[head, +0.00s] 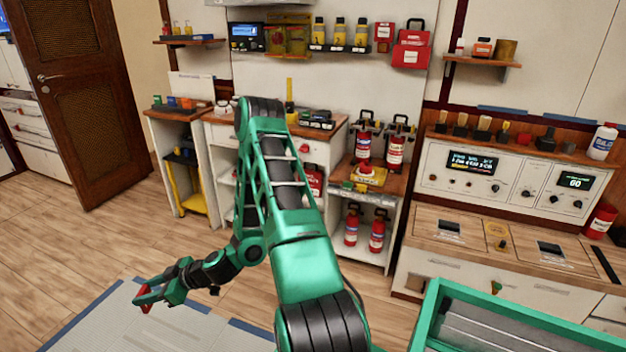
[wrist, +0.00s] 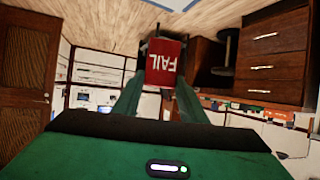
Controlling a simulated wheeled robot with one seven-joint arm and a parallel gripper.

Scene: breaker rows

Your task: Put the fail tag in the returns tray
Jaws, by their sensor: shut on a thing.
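The fail tag (wrist: 166,64) is a red card with white "FAIL" lettering, upside down in the wrist view. My gripper (wrist: 158,75) is shut on it, with one green finger on each side. In the head view my gripper (head: 141,294) is at the lower left, in the air above the floor and a grey mat, and a bit of red shows between its fingers. I cannot pick out a returns tray for certain in either view.
A grey mat (head: 150,335) with blue edging lies on the floor below my gripper. A workbench (head: 500,235) stands at the right, and shelves with fire extinguishers (head: 363,146) stand at the back. A brown door (head: 90,90) is at the left. Open wooden floor (head: 60,240) lies between.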

